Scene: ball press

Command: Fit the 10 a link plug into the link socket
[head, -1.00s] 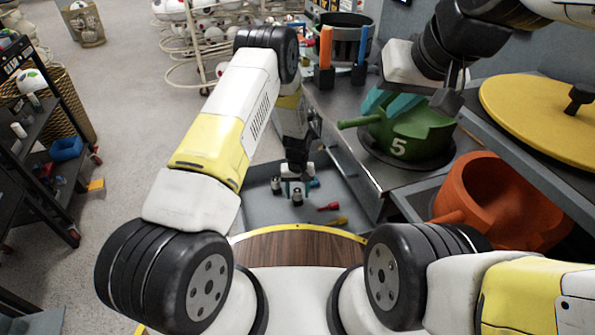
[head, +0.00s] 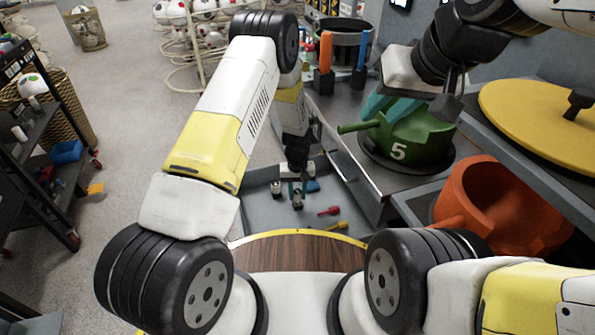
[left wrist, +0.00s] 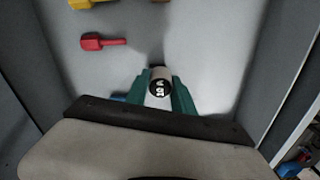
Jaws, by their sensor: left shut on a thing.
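My left gripper (head: 297,194) is low over a grey tray (head: 251,209). Its teal fingers are shut on a small plug (left wrist: 159,84) with a pale body and a black end. White marks show on that end in the left wrist view, including an A; I cannot read the number surely. A second, similar small plug (head: 276,189) stands to the left of the gripper in the tray. My right gripper (head: 388,107) is over the green pot marked 5 (head: 425,140); I cannot tell whether its teal fingers are open or shut. I cannot make out a link socket.
A red piece (head: 329,211) and a yellow piece (head: 336,226) lie in the tray, with a blue piece (head: 312,186) by the gripper. An orange pot (head: 475,205) and a yellow disc (head: 535,115) are at the right. A dark shelf (head: 35,175) stands at the left.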

